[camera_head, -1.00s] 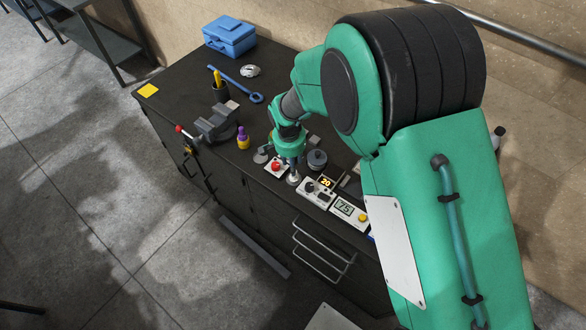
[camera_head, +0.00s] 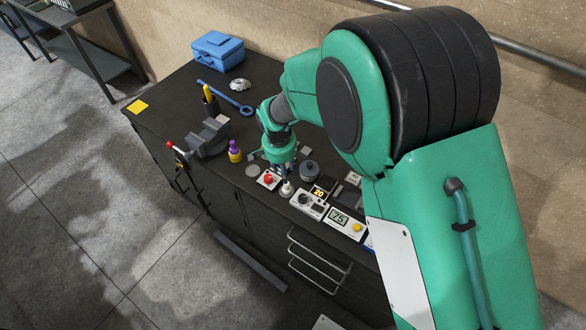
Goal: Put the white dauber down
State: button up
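The white dauber (camera_head: 287,188) is a small pale rounded piece directly below my gripper (camera_head: 284,174), over the front edge of the dark bench (camera_head: 170,95). My gripper points down, and its narrow fingers look closed around the dauber's top. The fingers are small here and partly merge with the bench behind them. I cannot tell whether the dauber's underside touches the bench.
A red-button box (camera_head: 268,180) is just left of the dauber, and a dial box (camera_head: 309,204) just right. A grey disc (camera_head: 252,171), purple-topped bottle (camera_head: 235,152) and vise (camera_head: 209,138) lie to the left.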

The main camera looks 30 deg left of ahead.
dwell(0.4)
jog(key=w+d+r+t, duration=0.1)
jog(key=w+d+r, duration=0.3)
jog(key=d+r, duration=0.65)
jog(key=w+d+r, duration=0.4)
jog(key=d+r, duration=0.6)
jog(key=d, duration=0.1)
jog(key=s+d+r+m+t, duration=0.1)
jog(key=s+d+r, duration=0.1)
jog(key=d+r, duration=0.55)
jog(key=s+d+r, duration=0.2)
jog(key=d+r, duration=0.2)
jog(key=d, duration=0.7)
jog(key=s+d+r+t, duration=0.1)
jog(key=s+d+r, duration=0.1)
jog(key=s+d, duration=0.7)
jog(key=s+d+r+m+t, duration=0.1)
jog(key=s+d+r, duration=0.1)
jog(key=s+d, duration=0.6)
jog(key=shift+s+d+r, duration=0.35)
jog(key=shift+d+r, duration=0.05)
jog(key=shift+d, duration=0.25)
